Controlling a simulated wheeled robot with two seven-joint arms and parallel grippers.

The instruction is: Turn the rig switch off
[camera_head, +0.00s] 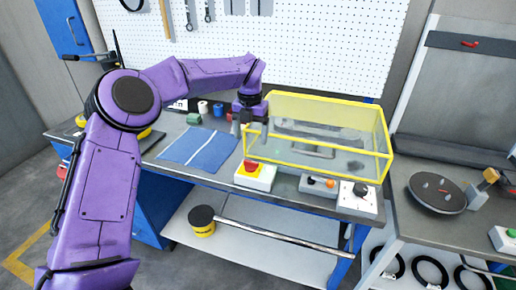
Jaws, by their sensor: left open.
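A white box with a black rotary knob (358,195) sits at the front right corner of the blue-framed workbench. To its left is a grey box with a small orange control and a black control (320,184). I cannot tell which of these is the rig switch, nor its setting. My left gripper (250,126) is open and points down at the left end of the yellow-framed clear guard (330,108), behind and above the red emergency button box (254,175). It is well left of the knob. My right gripper is not in view.
The clear guard covers grey rig parts on the bench. A blue cloth or mat (198,148) lies left of the button box. A second table with a dark turntable (437,193) stands at the right. A pegboard (310,45) closes off the back.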

